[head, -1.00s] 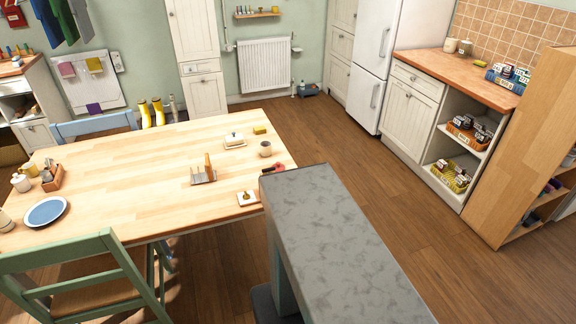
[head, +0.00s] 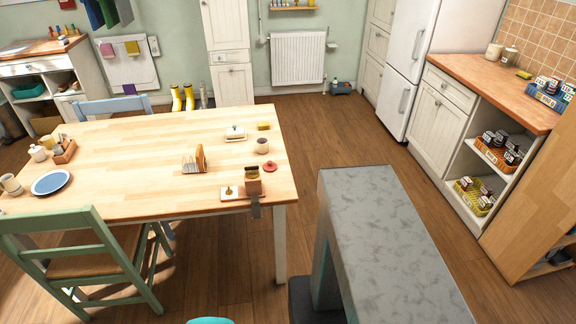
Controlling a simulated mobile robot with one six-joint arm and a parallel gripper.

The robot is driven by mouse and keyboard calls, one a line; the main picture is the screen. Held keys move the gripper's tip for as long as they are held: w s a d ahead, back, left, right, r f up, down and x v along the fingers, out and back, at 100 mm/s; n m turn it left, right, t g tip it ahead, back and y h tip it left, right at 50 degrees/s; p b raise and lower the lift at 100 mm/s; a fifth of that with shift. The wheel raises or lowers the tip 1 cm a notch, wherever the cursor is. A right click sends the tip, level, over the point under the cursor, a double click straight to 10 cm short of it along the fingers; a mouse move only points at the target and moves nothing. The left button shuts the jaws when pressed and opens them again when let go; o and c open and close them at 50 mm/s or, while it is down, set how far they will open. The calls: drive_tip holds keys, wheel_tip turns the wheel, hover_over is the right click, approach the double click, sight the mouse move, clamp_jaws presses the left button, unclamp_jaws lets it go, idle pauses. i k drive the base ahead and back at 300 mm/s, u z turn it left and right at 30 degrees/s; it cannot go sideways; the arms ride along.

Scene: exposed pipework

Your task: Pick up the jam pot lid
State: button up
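The red jam pot lid (head: 270,167) lies flat near the right edge of the wooden table (head: 130,140) in the head view. A small brown jar (head: 253,185) stands just left and in front of it, close to the table's front right corner. It may be the jam pot, but I cannot tell. The lid is apart from the jar. My gripper is not in view, so nothing shows whether it holds anything.
A cup (head: 262,146), toast rack (head: 195,160) and small board (head: 236,193) share the table's right part. A grey stone-topped counter (head: 390,240) stands right of the table, with wooden floor between. A green chair (head: 95,255) is in front. Open floor (head: 320,125) lies beyond.

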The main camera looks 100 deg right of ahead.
sight(269, 166)
drive_tip(key=u, duration=0.25)
drive_tip(key=k, duration=0.5)
drive_tip(key=z, duration=1.3)
drive_tip(key=i, duration=0.5)
drive_tip(key=z, duration=0.15)
